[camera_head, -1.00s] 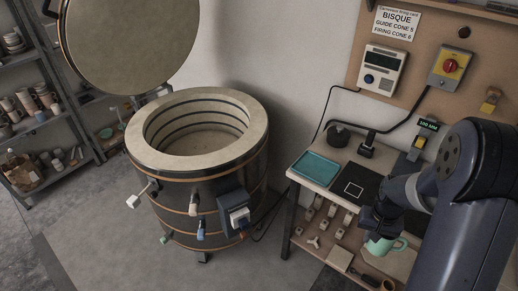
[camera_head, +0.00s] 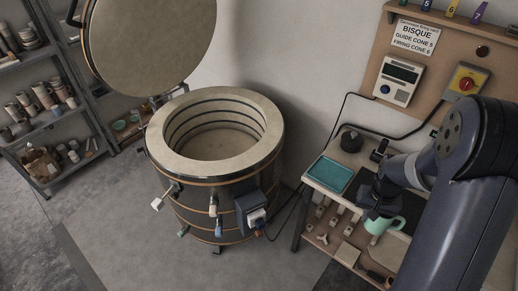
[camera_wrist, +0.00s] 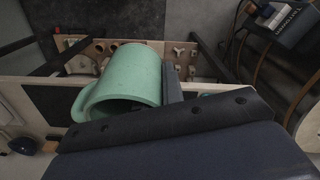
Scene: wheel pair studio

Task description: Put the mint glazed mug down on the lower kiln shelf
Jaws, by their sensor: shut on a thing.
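The mint glazed mug (camera_head: 383,226) hangs under my gripper (camera_head: 378,205) beside the work table in the head view. In the wrist view the mug (camera_wrist: 130,80) fills the centre, its handle at the left and its opening toward the camera. My gripper (camera_wrist: 172,85) is shut on the mug; one finger shows along its right side. The round kiln (camera_head: 215,170) stands open at the centre of the head view, its lid (camera_head: 150,40) raised at upper left. The visible inside bottom of the kiln (camera_head: 212,143) looks bare; I cannot make out a separate lower shelf.
The table (camera_head: 309,181) right of the kiln bears a teal tray (camera_head: 335,175) and a dark round item (camera_head: 351,141). Several small pieces lie on its lower shelf. Side plugs and a control box (camera_head: 252,209) stick out from the kiln. Storage racks (camera_head: 40,120) stand at left.

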